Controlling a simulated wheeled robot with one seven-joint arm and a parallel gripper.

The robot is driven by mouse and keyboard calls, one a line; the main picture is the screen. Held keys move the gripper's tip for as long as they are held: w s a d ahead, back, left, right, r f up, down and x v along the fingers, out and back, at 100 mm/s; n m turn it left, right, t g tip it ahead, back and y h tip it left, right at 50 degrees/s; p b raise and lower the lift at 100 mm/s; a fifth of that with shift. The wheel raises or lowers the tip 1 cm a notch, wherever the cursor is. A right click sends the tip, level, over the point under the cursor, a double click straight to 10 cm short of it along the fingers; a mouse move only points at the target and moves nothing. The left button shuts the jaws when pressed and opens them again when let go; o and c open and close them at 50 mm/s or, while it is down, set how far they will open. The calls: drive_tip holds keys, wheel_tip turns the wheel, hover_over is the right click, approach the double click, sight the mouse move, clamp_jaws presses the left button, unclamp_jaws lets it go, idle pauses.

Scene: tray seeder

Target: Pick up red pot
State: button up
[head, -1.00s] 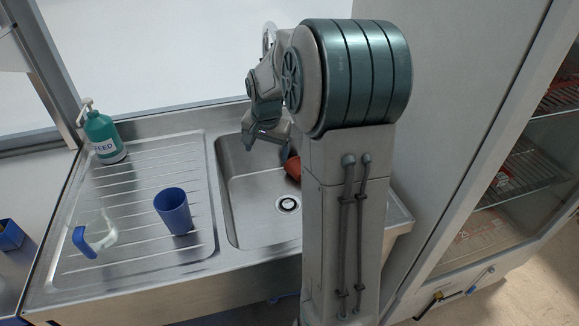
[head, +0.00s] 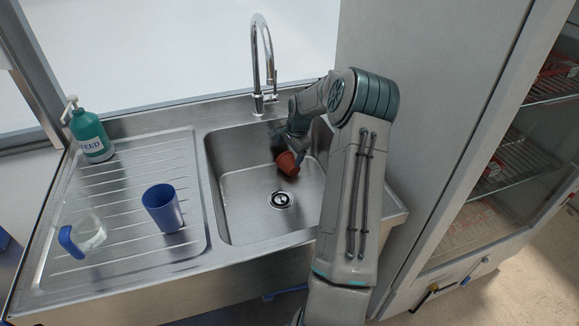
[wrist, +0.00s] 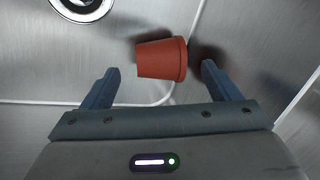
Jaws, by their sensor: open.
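The red pot (head: 287,163) is a small terracotta-coloured pot lying on its side in the sink basin (head: 240,205), near the basin's back right. It also shows in the wrist view (wrist: 160,59), with its wider rim to the right. My gripper (wrist: 156,84) is open, its two blue-grey fingers apart. In the wrist view the pot appears just beyond the fingertips and between their lines, with no visible contact. In the head view my gripper (head: 293,146) is down inside the basin close to the pot; its fingers are partly hidden there.
The drain (head: 281,200) lies in front of the pot. A tap (head: 263,60) rises behind the basin. On the drainboard stand a blue cup (head: 163,208), a clear jug with a blue handle (head: 85,235) and a green dispenser bottle (head: 91,135). A glass-doored cabinet (head: 500,170) is at right.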

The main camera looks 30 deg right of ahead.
sight(284, 164)
drive_tip(key=shift+p+x, duration=0.3)
drive_tip(key=shift+x, duration=4.1)
drive_tip(key=shift+s+a, duration=0.1)
drive_tip(key=c, duration=0.8)
